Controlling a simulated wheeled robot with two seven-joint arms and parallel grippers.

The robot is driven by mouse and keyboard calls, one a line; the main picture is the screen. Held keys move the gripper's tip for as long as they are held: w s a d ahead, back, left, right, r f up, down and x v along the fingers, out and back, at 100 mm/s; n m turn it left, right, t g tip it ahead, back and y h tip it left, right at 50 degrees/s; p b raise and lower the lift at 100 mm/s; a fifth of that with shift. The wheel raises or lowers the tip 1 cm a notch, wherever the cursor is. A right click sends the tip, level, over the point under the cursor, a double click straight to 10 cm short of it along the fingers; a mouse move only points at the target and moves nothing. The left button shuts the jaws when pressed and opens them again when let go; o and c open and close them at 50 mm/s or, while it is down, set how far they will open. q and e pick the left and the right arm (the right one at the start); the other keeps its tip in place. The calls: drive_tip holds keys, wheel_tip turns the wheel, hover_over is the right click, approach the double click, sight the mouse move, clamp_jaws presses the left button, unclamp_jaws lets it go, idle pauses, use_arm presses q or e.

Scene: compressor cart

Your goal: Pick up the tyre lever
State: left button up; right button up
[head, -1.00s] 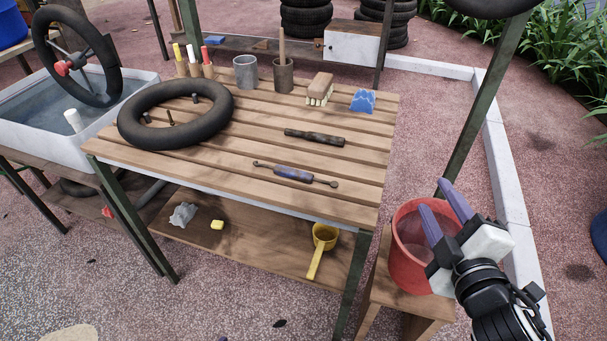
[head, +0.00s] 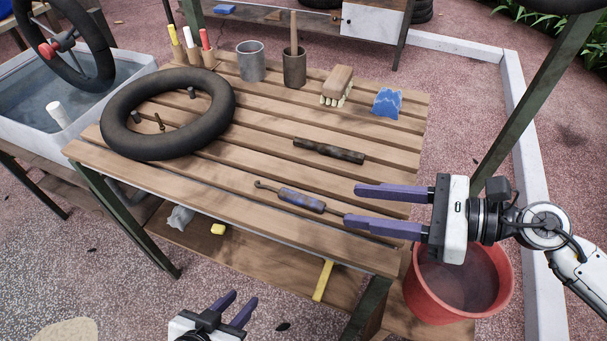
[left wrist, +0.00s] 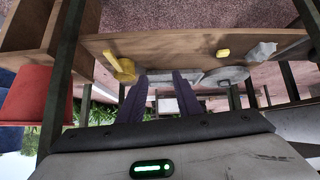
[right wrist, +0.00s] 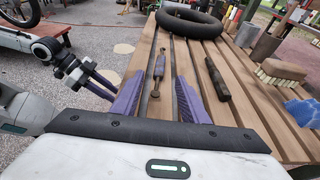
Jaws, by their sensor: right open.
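The lever's right tip is partly hidden by a finger in the head view. My left gripper (head: 242,297) is open and empty, low in front of the bench.
A dark rough bar (head: 329,151) lies just behind the lever. A red bucket (head: 425,290) stands below my right gripper. The lower shelf holds a yellow scoop (head: 322,282).

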sight(302, 198)
drive_tip(key=x, duration=0.4)
drive_tip(key=shift+s+a+p, duration=0.2)
drive_tip(key=shift+s+p, duration=0.05)
drive_tip(key=shift+p, duration=0.05)
drive_tip(key=x, duration=0.4)
drive_tip(key=shift+w+p, duration=0.3)
drive_tip(key=shift+p, duration=0.05)
drive_tip(key=shift+w+a+f, duration=0.15)
drive_tip(key=shift+a+f, duration=0.1)
drive_tip(key=shift+a, duration=0.25)
use_arm(q)
drive_tip(key=shift+s+r, duration=0.1)
drive_tip(key=shift+s, duration=0.85)
use_arm(e)
clamp_jaws()
